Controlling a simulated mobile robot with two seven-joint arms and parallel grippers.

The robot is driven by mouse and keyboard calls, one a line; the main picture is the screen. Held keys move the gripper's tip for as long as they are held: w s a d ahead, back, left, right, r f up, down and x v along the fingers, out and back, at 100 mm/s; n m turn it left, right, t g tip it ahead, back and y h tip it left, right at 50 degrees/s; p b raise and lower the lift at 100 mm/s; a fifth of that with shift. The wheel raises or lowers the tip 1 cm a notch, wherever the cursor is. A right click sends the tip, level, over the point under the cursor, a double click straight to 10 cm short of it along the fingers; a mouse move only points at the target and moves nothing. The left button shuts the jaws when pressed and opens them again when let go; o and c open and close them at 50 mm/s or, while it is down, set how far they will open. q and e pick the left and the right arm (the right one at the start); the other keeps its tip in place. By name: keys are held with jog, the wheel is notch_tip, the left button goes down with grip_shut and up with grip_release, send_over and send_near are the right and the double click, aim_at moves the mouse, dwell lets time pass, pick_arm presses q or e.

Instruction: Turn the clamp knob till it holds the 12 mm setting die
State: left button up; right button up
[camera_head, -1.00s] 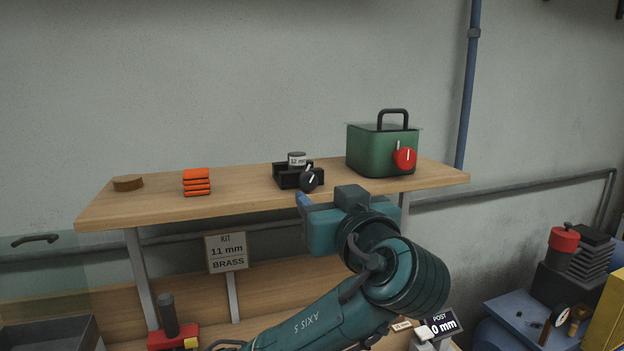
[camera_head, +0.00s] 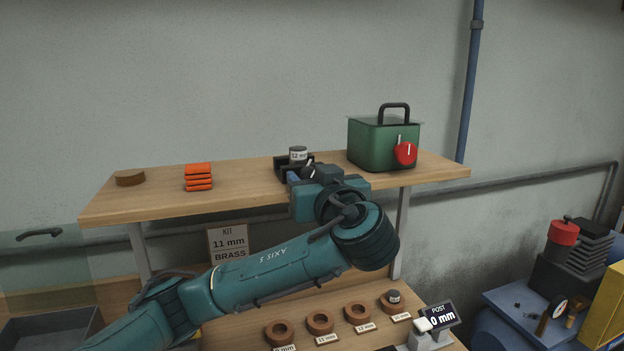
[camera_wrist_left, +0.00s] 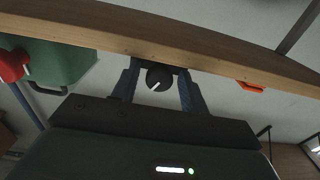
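The setting die (camera_head: 298,153), a small dark cylinder with a white "12 mm" label, stands upright in the black clamp block (camera_head: 280,166) on the upper shelf. The clamp's black knob is mostly hidden behind my left gripper in the head view. In the left wrist view the knob (camera_wrist_left: 159,78) shows with a white pointer line, between the two blue fingers. My left gripper (camera_head: 300,177) is open at the clamp's front, with a gap on each side of the knob; I cannot tell whether the fingertips reach around it. My right gripper is not in view.
A green box (camera_head: 375,145) with a red knob (camera_head: 405,153) stands close to the clamp's right. Orange blocks (camera_head: 198,177) and a brown disc (camera_head: 130,178) lie left on the wooden shelf (camera_head: 240,192). Several brown rings and a "0 mm" display (camera_head: 440,316) are below.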

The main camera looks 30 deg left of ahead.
pick_arm(q)
jog(key=c, duration=0.8)
jog(key=m+b, duration=0.2)
jog(key=shift+m+b, duration=0.3)
jog(key=shift+m, duration=0.1)
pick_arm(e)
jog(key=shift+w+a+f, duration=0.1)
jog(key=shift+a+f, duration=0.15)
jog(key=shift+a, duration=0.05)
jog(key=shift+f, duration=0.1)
pick_arm(q)
jog(key=o, duration=1)
jog(key=shift+s+d, duration=0.1)
